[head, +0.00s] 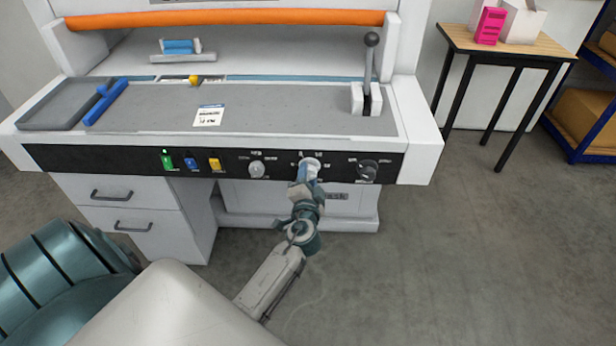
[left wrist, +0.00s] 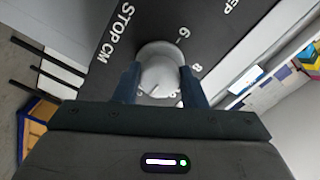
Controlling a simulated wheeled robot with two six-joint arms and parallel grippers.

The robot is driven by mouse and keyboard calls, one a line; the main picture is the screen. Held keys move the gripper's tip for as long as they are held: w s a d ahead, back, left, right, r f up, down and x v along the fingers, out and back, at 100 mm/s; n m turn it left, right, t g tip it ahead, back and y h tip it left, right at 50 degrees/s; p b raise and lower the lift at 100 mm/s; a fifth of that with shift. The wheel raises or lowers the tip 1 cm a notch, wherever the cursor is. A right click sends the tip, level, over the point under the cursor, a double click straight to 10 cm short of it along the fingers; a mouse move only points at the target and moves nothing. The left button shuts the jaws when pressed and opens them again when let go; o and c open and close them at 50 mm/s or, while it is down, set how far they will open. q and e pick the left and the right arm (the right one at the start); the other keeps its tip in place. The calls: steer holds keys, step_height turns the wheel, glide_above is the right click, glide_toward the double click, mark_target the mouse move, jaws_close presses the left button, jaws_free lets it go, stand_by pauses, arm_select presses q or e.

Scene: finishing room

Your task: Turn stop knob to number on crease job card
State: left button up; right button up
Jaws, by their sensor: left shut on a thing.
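The stop knob (left wrist: 160,72) is a pale grey round knob on the black panel, with "STOP CM" and numbers such as 6 and 8 printed around it in the left wrist view. My left gripper (left wrist: 158,88) is shut on it, with one dark finger on each side. In the head view my left gripper (head: 309,176) reaches the middle knob of the panel and covers most of it. The job card (head: 208,115) is a small white sheet lying on the grey table top; its print is too small to read. My right gripper is not in view.
The black panel (head: 130,158) also bears green, blue and yellow switches, a grey knob (head: 257,169) to the left and a dark knob (head: 367,171) to the right. A lever (head: 370,65) stands at the right of the machine. The floor at right is clear.

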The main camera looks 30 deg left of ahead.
arm_select(q)
steer(key=o, duration=1)
steer(key=shift+s+d+f, duration=0.1)
steer(key=shift+s+d, duration=0.05)
steer(key=shift+s, duration=0.1)
steer(key=shift+b+v, duration=1.5)
steer(key=shift+v, duration=3.6)
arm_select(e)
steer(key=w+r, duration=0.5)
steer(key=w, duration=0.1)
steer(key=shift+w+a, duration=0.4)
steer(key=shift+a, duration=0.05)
